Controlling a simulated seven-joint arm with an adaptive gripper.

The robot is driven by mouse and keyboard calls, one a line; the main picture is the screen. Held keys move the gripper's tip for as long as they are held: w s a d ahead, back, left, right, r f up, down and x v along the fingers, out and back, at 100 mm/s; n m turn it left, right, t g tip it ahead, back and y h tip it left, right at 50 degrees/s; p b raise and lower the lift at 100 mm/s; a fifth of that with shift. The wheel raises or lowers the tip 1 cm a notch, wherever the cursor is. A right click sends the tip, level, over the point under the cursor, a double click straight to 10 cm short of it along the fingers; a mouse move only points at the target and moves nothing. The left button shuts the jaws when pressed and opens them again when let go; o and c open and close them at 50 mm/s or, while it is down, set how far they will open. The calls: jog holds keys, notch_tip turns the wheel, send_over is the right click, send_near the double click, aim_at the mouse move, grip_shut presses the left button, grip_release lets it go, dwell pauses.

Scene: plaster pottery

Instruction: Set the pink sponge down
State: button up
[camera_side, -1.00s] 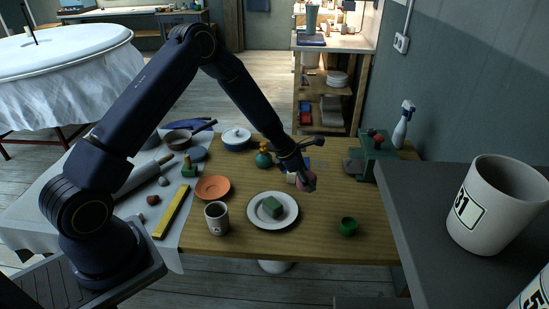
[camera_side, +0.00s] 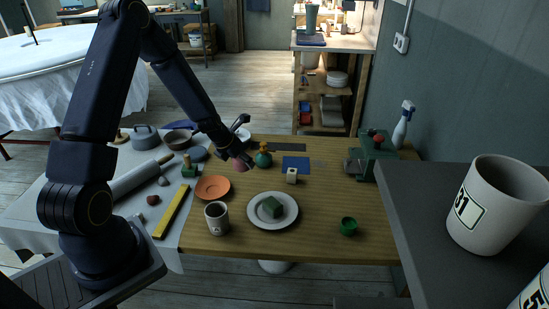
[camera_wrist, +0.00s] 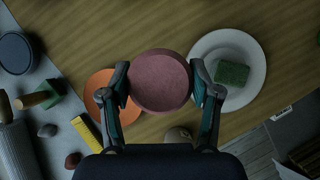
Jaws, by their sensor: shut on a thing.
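The pink sponge (camera_wrist: 160,82) is a round, dusky pink disc in the wrist view. My gripper (camera_wrist: 163,88) is shut on it, one finger on each side. In the side view the sponge (camera_side: 240,163) shows small below my gripper (camera_side: 238,155), held above the wooden table (camera_side: 315,220). In the wrist view it partly covers the orange plate (camera_wrist: 98,84), which lies lower on the table.
A white plate (camera_side: 262,222) carries a green sponge (camera_side: 273,207). Bare wood lies right of the white plate.

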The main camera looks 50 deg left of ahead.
jog(key=s+a+n+y, duration=0.2)
jog(key=s+a+n, duration=0.1)
jog(key=s+a, duration=0.8)
jog(key=shift+g, duration=0.3)
jog(key=w+a+f, duration=0.2)
jog(key=w+a, duration=0.1)
jog(key=w, duration=0.1)
jog(key=w+a+f, duration=0.3)
jog(key=w, duration=0.1)
jog(key=w+a+f, duration=0.3)
jog(key=w+a, duration=0.1)
jog(key=shift+w+a+f, duration=0.3)
jog(key=shift+f, duration=0.25)
jog(key=shift+w+f, duration=0.1)
jog(key=shift+f, duration=1.5)
jog(key=shift+f+n, duration=0.1)
jog(key=shift+n, duration=0.2)
jog(key=o, duration=0.9)
jog(key=shift+o, duration=0.2)
